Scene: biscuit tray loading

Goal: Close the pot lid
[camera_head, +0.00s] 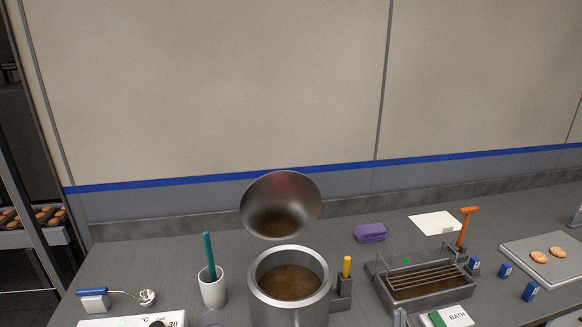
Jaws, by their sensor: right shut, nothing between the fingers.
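The metal pot (256,300) stands at the bottom centre of the counter and holds a brown liquid (290,282). Its round steel lid (281,200) is open, tilted up behind the pot with its inner face toward me. The pot's mouth is uncovered. A small part of my right gripper (398,318) shows at the bottom edge, right of the pot and apart from it. It is shut and empty; most of it is out of the picture. My left gripper is not in view.
Left of the pot stands a white cup (212,290) with a teal-handled tool (209,252). Right of it are a yellow-handled tool (347,265) in a dark holder, a wire-racked bath (425,285) and a biscuit tray (520,258). A purple cloth (370,232) lies behind.

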